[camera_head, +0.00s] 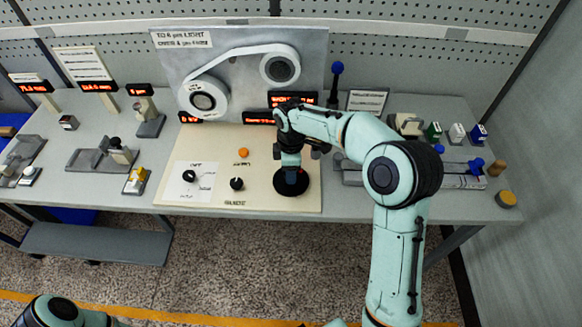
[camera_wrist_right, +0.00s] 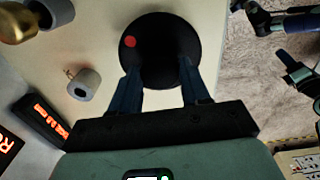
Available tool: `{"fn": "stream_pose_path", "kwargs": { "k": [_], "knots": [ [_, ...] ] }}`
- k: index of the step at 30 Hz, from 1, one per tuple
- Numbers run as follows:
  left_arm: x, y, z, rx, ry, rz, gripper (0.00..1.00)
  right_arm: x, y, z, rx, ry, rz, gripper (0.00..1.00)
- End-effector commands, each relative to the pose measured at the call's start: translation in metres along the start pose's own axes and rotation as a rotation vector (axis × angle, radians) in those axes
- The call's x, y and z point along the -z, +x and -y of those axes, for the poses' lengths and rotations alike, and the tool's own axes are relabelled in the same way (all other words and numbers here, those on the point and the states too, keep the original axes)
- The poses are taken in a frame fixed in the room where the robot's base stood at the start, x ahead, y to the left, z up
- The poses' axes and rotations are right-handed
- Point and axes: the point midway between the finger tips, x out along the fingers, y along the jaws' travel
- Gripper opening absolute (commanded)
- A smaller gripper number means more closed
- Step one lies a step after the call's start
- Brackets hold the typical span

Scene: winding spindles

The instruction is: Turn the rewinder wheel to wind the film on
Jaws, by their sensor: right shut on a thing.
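The rewinder wheel (camera_head: 288,187) is a black disc on the cream control board, right of its two knobs. In the right wrist view the wheel (camera_wrist_right: 153,22) is dark with a red dot on its left part. My right gripper (camera_head: 291,162) points down onto it. In the right wrist view its blue fingers (camera_wrist_right: 160,68) straddle the dark middle of the wheel and are shut on it; the exact contact is hard to see. White film (camera_head: 235,55) runs between two reels on the upright grey panel, a lower left reel (camera_head: 203,102) and an upper right reel (camera_head: 280,68). My left gripper is out of view.
The cream board (camera_head: 225,140) also bears a black knob (camera_head: 236,184), a dial (camera_head: 189,176) and an orange button (camera_head: 243,152). Red displays (camera_head: 259,117) stand behind, partly covered by my right arm. Small fixtures stand left; a blue-knobbed lever (camera_head: 337,68) and coloured blocks (camera_head: 433,130) stand right.

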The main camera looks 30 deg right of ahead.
Motion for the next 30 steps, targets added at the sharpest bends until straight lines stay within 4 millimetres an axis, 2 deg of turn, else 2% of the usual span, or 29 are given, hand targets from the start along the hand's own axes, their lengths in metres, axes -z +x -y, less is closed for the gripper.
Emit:
{"fn": "stream_pose_path", "kwargs": {
  "k": [21, 30],
  "knots": [
    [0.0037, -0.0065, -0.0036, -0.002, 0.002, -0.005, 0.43, 0.0003, -0.0003, 0.0000, -0.001, 0.671, 0.000, 0.16],
    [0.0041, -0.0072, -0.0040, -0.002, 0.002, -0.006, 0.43, 0.0005, -0.0001, 0.0001, 0.000, 0.884, -0.001, 0.16]
  ]
}}
